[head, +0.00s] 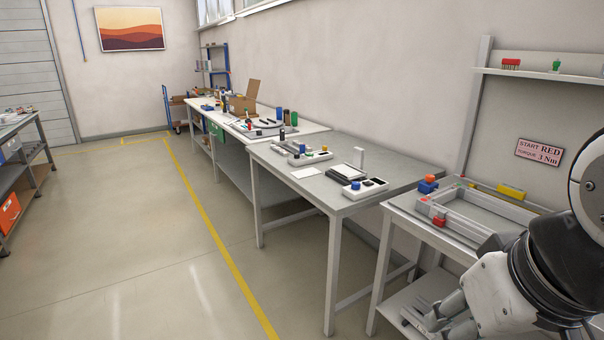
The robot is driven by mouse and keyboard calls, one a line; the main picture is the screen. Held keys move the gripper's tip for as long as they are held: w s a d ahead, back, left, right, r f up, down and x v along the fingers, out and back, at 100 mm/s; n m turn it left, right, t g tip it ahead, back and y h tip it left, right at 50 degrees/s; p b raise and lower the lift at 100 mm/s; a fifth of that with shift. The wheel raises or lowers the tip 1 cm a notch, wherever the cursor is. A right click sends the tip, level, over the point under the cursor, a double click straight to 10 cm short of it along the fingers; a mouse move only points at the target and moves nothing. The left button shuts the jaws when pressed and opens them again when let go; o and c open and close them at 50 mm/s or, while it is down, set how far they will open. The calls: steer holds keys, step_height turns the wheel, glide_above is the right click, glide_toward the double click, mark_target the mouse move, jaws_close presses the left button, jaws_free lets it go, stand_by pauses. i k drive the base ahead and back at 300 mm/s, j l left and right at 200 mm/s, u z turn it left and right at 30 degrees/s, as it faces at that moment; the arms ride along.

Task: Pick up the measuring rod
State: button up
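I cannot make out a measuring rod for certain in the head view; the small items on the far benches are too small to tell apart. My gripper (446,318) is at the lower right, at the end of my white and black arm. It is in front of and below the near edge of the right workbench (398,213). Its fingers are partly cut off by the picture's lower edge, and I cannot tell whether they are open or hold anything.
A grey table (345,208) with small devices and a cluttered white bench (312,128) stand along the wall. Open floor (130,230) lies to the left.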

mark_target(503, 189)
steer(key=i+u, duration=0.15)
steer(key=i, duration=0.8)
steer(key=i+z, duration=0.4)
steer(key=i+j+z, duration=0.2)
steer(key=z, duration=0.2)
steer(key=i+j+z, duration=0.2)
steer(key=z, duration=0.2)
steer(key=i+j+z, duration=0.3)
steer(key=z, duration=0.2)
steer(key=i+j+z, duration=0.5)
steer(key=k+l, duration=0.05)
